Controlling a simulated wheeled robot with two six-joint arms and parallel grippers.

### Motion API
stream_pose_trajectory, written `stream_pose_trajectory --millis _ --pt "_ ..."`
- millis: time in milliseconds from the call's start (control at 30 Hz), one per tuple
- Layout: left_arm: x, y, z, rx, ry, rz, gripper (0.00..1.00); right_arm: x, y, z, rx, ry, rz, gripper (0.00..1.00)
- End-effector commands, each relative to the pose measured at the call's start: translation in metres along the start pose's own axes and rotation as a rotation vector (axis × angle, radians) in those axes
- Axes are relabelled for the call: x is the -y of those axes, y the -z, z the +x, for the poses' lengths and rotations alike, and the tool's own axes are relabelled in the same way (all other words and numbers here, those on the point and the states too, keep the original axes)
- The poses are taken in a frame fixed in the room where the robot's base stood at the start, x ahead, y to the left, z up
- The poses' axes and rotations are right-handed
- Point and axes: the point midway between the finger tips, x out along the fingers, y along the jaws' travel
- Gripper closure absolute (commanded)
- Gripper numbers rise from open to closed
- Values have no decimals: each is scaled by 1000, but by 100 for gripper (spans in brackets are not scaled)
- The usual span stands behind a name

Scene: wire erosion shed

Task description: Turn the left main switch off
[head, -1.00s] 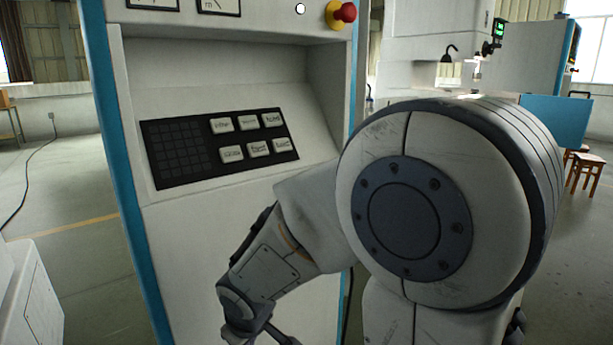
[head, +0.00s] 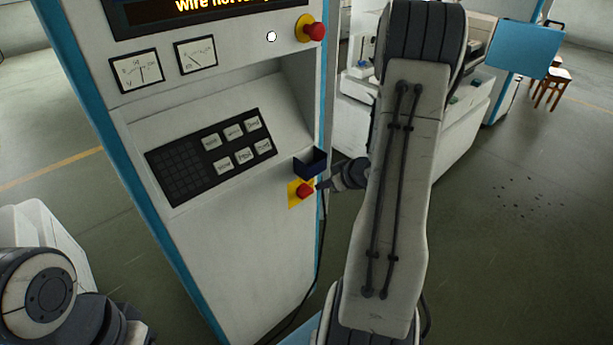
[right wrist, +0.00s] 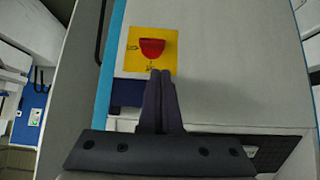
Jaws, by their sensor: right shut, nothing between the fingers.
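The main switch, a red knob (head: 305,190) on a yellow plate, sits low near the right edge of the white cabinet front. In the right wrist view the red knob (right wrist: 152,47) shows with its yellow plate (right wrist: 134,62) and dark marks around it, small and hard to read. My right gripper (head: 320,186) is shut and empty, its tips close by the knob. In the right wrist view the shut fingertips (right wrist: 160,74) lie just below the knob; I cannot tell whether they touch it. Of my left arm only links show at lower left; its gripper is out of view.
A dark blue box (head: 310,163) juts out just above the switch. A red mushroom button (head: 314,31) on a yellow base sits higher up. The cabinet also carries a keypad (head: 211,156) and two dials.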

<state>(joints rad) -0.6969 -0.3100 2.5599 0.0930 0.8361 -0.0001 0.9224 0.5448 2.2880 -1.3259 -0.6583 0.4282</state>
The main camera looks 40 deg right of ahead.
Motion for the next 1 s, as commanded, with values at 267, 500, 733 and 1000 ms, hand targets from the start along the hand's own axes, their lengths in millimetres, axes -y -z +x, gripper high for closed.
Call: stream_pose_trajectory --millis 267,500,733,1000 --pt "0 0 0 1 0 0 50 0 0 0 -3 2 2 100" --pt "0 0 2 0 0 0 50 0 -1 14 -2 4 2 100" --pt "0 0 5 0 0 0 50 1 -1 56 0 5 1 100" --pt "0 0 3 0 0 0 50 0 0 92 -1 3 1 100"
